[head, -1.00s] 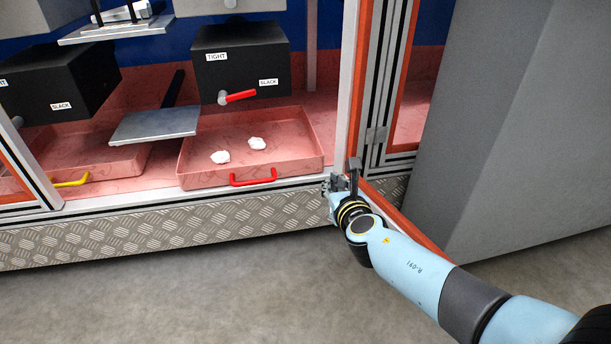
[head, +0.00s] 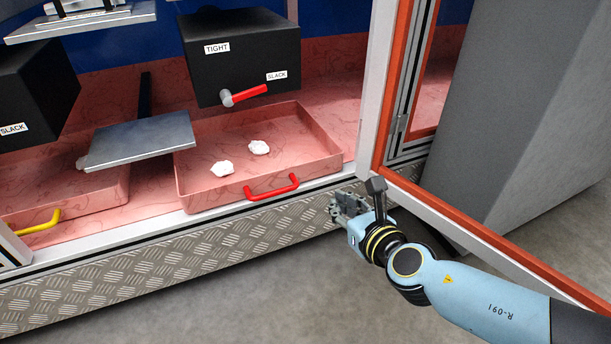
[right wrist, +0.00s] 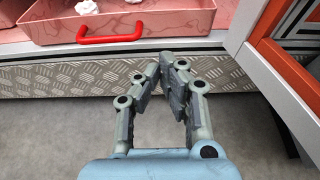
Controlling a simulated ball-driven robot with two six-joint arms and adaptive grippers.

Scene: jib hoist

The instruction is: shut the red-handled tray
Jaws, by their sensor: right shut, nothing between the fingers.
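The pink tray (head: 330,152) with the red handle (head: 272,187) sits on the cabinet floor, its front at the front sill. Two white crumpled lumps (head: 222,168) lie in it. The tray and its red handle (right wrist: 111,34) also show at the upper left of the right wrist view. My right gripper (head: 340,202) is to the right of the red handle, in front of the sill, apart from the tray. In the right wrist view its fingers (right wrist: 170,62) are together with nothing between them. My left gripper is not in view.
An orange-edged door frame (head: 470,225) stands open close to the right of my right gripper. A black box (head: 240,60) with a red lever (head: 250,93) hangs above the tray. A grey plate (head: 140,140) and a yellow-handled tray (head: 38,222) are on the left.

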